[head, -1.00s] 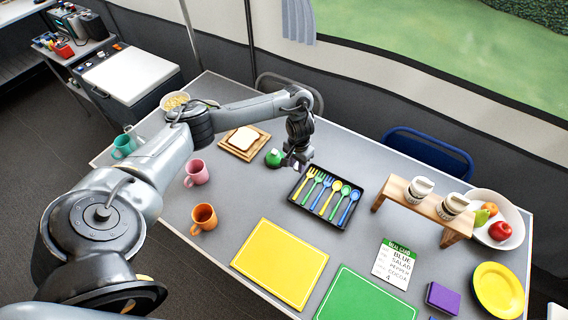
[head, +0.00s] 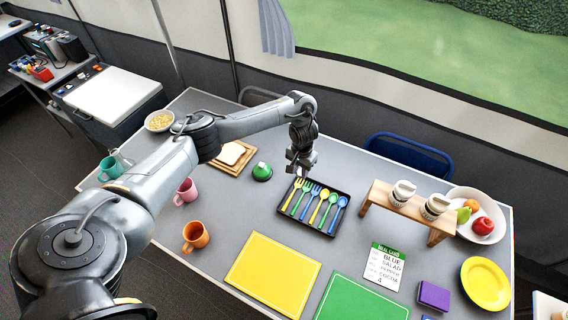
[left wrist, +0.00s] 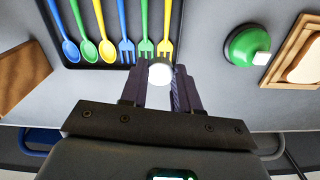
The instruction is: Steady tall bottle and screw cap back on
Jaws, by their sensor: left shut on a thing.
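My left gripper (head: 301,172) is shut on a small round white thing (left wrist: 160,73), which looks like a cap. The gripper hangs over the back edge of the black cutlery tray, near the yellow fork. A rounded green object (head: 262,172) with a small white part on top stands to the left of the gripper, apart from it. It also shows in the left wrist view (left wrist: 240,48). I cannot tell whether it is the bottle, and no clearly tall bottle shows. My right gripper is not in view.
The black tray (head: 287,208) holds several coloured forks and spoons. A bread board (head: 220,166), pink mug (head: 186,191) and orange mug (head: 196,236) stand left. A wooden stand (head: 400,211) with cups is at right. Yellow (head: 272,272) and green mats lie in front.

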